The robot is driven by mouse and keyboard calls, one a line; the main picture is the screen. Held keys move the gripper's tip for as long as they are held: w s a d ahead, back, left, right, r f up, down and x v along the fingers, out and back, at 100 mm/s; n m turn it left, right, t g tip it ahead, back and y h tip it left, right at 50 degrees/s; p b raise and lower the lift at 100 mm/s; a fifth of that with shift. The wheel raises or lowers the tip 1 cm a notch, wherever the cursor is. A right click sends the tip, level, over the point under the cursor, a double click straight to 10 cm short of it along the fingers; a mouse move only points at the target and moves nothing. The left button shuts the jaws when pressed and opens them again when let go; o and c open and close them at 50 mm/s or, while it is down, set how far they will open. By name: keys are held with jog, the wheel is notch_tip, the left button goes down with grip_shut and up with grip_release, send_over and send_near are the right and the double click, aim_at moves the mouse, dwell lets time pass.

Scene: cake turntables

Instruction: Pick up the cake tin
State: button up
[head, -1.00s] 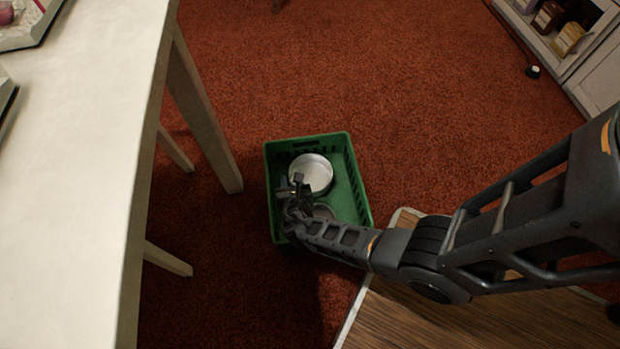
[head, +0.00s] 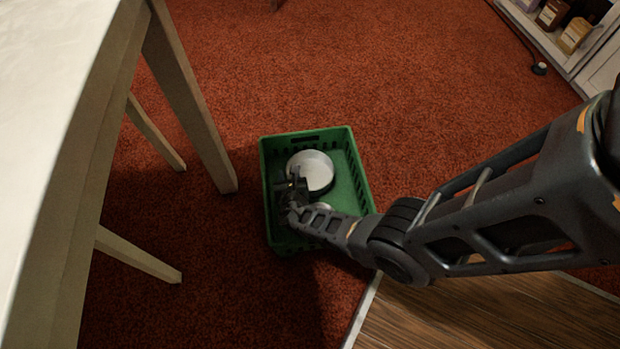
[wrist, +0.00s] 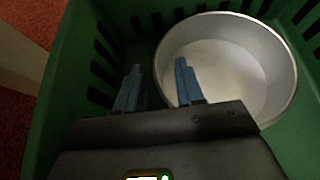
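The cake tin (head: 316,168) is a round, pale metal pan inside the green crate (head: 351,158), towards its far side. In the wrist view the tin (wrist: 235,75) lies right of centre with its open top showing. My gripper (wrist: 158,85) is open, with two blue fingers apart. In that view the left finger is outside the tin's near-left rim and the right finger overlaps its inside, so the rim runs between them. I cannot tell how deep the fingers are or whether they touch. In the head view my gripper (head: 292,187) is at the tin's lower left.
The crate stands on a red carpet (head: 330,60), its slotted walls close around my gripper. Another small round pale thing (head: 324,207) shows in the crate beside my arm, partly hidden. A white table (head: 60,90) with pale legs is at left. Wooden flooring (head: 470,315) is at lower right.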

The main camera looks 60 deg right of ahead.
jog(key=shift+w+d+f, duration=0.2)
jog(key=shift+w+d, duration=0.05)
grip_shut()
dwell(0.4)
